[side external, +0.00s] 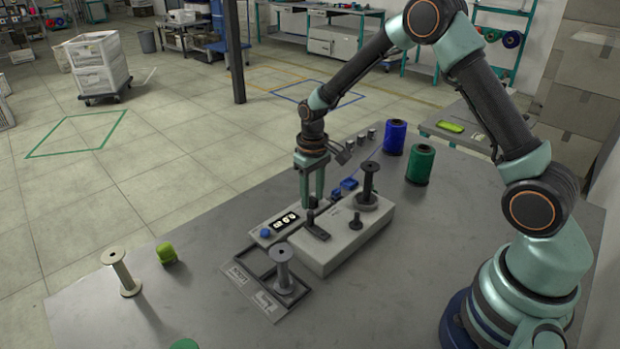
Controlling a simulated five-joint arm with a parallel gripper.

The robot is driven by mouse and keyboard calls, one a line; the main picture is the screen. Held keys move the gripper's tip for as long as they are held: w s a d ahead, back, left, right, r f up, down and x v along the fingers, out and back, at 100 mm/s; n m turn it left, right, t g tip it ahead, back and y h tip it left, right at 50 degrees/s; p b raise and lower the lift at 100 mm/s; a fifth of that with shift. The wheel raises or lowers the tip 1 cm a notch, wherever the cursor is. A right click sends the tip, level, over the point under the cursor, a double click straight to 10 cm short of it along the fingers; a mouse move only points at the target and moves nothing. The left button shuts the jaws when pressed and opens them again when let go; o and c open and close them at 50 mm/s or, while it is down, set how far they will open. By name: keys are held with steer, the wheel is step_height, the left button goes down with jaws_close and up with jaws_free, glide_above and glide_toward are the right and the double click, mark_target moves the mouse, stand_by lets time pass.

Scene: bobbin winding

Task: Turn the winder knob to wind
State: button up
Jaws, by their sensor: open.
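The winder (340,251) is a light grey box on the table, in the middle of the side external view. Its dark crank (317,231) lies on the left part of the top, with an upright black knob (311,215) at one end. My gripper (312,202) points straight down at this knob, fingers apart. The knob's top shows between or just behind the fingertips; I cannot tell whether they touch it. A dark bobbin (368,182) stands upright on the winder's right rear. A short black peg (356,221) stands in front of it.
A counter panel (286,221) with a blue button (265,233) adjoins the winder. A tray (240,275) holds a grey spool (282,270). Blue (395,138) and green (420,164) thread cones stand behind right. A beige spool (121,273) and green item (166,253) stand left.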

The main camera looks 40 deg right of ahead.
jaws_close()
steer(key=m, duration=0.4)
steer(key=shift+m, duration=0.3)
steer(key=shift+r+m, duration=0.1)
steer(key=shift+m, duration=2.1)
jaws_free()
